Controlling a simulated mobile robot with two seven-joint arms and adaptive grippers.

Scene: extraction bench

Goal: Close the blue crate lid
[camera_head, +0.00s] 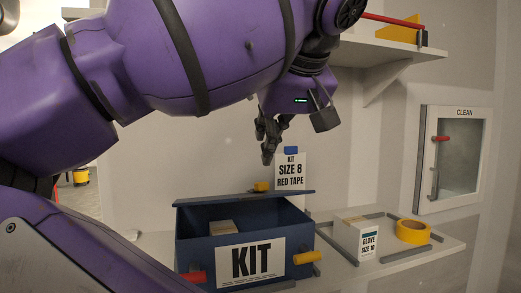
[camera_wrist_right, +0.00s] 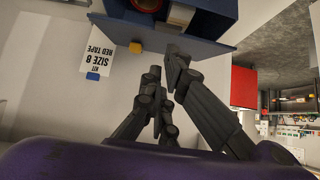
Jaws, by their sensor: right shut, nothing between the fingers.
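The blue crate (camera_head: 191,253) with a KIT label stands on the bench, open at the top. Its blue lid (camera_head: 225,200) shows as a thin slab along the crate's back edge, with a yellow knob (camera_head: 262,186) on it. In the right wrist view the lid (camera_wrist_right: 185,42) and knob (camera_wrist_right: 136,47) are just beyond the fingers. A small light box (camera_head: 222,228) lies inside the crate. My right gripper (camera_head: 268,148) is shut and empty, above and behind the lid, apart from it; its fingers also show in the wrist view (camera_wrist_right: 165,77). My left gripper is not in view.
A card (camera_head: 291,172) reading KIT SIZE 8 RED TAPE is behind the crate. A glove box (camera_head: 355,238) and yellow tape roll (camera_head: 413,231) sit to its right between grey bars. A shelf (camera_head: 385,50) hangs above; a CLEAN cabinet (camera_head: 455,160) is on the right wall.

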